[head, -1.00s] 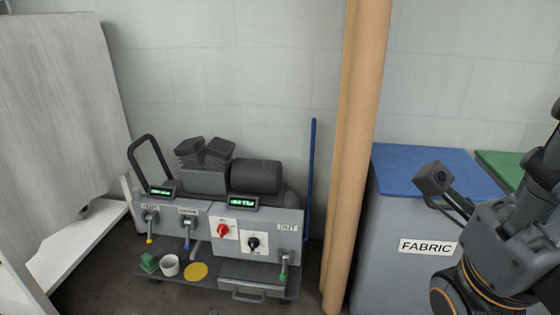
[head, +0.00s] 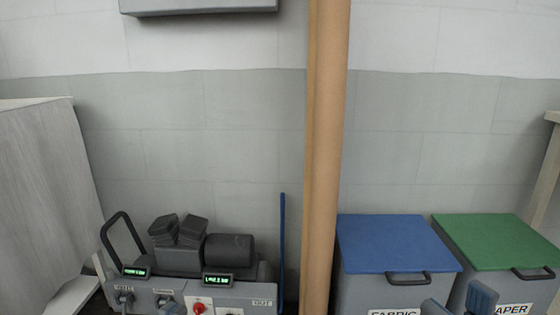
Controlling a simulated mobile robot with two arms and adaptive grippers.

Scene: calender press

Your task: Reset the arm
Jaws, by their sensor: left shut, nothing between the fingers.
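No arm stands in clear view. At the bottom right edge, two cut-off blue-grey pieces of my right arm or gripper (head: 458,302) show in front of the labelled bins. Too little of them is visible to tell whether the fingers are open or shut. I see nothing held there.
The calender press (head: 176,292) stands at lower left, its lower part cut off. A tan pillar (head: 325,150) rises beside a blue pole (head: 281,250). The blue-lidded FABRIC bin (head: 395,243) and green-lidded PAPER bin (head: 495,241) stand right. A pale panel (head: 45,190) stands left.

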